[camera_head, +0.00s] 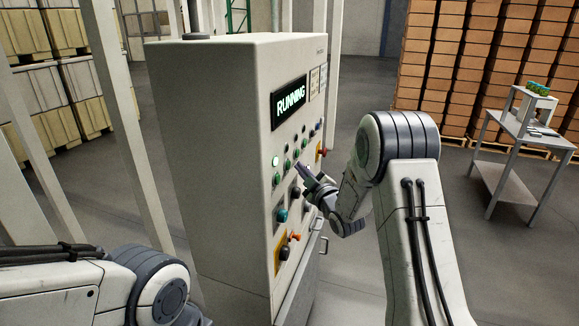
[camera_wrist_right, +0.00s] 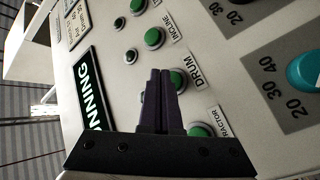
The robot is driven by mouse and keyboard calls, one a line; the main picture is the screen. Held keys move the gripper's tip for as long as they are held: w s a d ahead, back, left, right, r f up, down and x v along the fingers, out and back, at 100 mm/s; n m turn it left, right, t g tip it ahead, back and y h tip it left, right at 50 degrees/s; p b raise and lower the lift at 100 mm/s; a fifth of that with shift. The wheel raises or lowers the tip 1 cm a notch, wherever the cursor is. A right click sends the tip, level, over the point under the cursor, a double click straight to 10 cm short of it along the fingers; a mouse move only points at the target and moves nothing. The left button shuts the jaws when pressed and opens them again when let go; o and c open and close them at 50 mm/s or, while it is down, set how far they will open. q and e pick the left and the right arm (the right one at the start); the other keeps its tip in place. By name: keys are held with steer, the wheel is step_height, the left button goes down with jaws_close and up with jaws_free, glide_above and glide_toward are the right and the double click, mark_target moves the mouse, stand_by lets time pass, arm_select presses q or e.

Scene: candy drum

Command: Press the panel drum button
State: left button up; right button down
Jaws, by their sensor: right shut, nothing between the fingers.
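The control panel (camera_head: 262,150) faces right in the head view. In the right wrist view the green drum button (camera_wrist_right: 179,79) sits beside the printed word DRUM, partly hidden behind my fingers. My right gripper (camera_head: 299,169) is shut and empty, with its dark fingertips close to the row of green buttons in the head view. In the right wrist view the fingertips (camera_wrist_right: 160,71) overlap the left edge of the drum button. I cannot tell whether they touch it. My left gripper is out of view; only its arm shows at lower left.
The display (camera_head: 289,100) reads RUNNING. The incline button (camera_wrist_right: 154,38) and another green button (camera_wrist_right: 200,131) flank the drum button. A teal knob (camera_head: 281,215) and an orange lever (camera_head: 295,237) are lower on the panel. A small table (camera_head: 517,130) stands at right.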

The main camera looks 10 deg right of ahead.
stand_by(0.3)
steer(key=shift+w+a+b, duration=0.25)
steer(key=shift+a+b, duration=0.15)
steer(key=shift+b, duration=0.1)
